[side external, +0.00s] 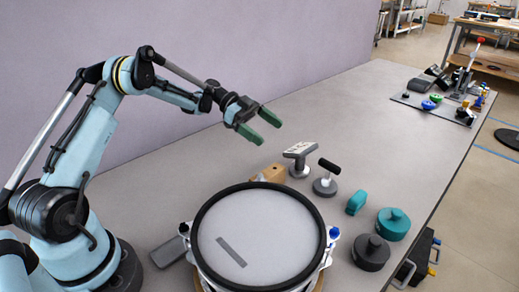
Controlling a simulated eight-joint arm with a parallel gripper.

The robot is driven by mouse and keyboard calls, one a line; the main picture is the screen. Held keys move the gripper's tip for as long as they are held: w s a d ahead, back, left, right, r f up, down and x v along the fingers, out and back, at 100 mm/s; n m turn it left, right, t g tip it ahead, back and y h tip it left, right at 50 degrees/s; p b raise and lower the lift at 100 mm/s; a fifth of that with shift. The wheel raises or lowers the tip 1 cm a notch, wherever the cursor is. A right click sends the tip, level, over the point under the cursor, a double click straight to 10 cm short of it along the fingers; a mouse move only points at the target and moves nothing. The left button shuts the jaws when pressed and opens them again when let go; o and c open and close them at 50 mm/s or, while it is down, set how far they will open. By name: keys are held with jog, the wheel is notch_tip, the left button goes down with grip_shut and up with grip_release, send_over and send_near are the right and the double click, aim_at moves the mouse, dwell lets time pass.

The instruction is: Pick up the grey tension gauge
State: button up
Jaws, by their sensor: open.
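No label shows which thing is the grey tension gauge. One grey piece (300,152) has a tilted flat head on a stem and stands behind the round mesh pad. A second grey piece (325,187) with a black bar on top stands just right of it. A dark grey round piece (371,254) with a knob sits at the pad's right. My gripper (260,125) is open and empty, with green fingers, in the air up and left of the first two pieces. It appears to touch nothing.
The large white mesh pad (262,233) with a black rim fills the front. A tan block (270,173) is behind it. A teal piece (356,202) and a teal knobbed round piece (393,223) stand right.

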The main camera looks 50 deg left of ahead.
aim_at(292, 148)
jog(key=x, duration=1.1)
jog(key=shift+a, duration=0.1)
jog(key=shift+c, duration=0.5)
jog(key=c, duration=1)
jog(key=shift+c, duration=0.2)
notch_tip(292, 148, up, 9)
jog(key=shift+r, duration=0.1)
jog(key=s+d+r+m+g, duration=0.1)
jog(key=s+d+r, duration=0.25)
jog(key=s, duration=0.45)
jog(key=s+d+r+m+g, duration=0.1)
jog(key=s+d+r+g, duration=0.15)
jog(key=s+r, duration=0.45)
jog(key=s+d+f+m, duration=0.1)
jog(key=s+d, duration=0.1)
jog(key=s, duration=0.5)
jog(key=s+d+f+m, duration=0.1)
jog(key=s+d+f, duration=0.1)
jog(key=s, duration=0.6)
jog(key=shift+s+d+g, duration=0.15)
jog(key=shift+s+g, duration=0.1)
jog(key=shift+g, duration=0.2)
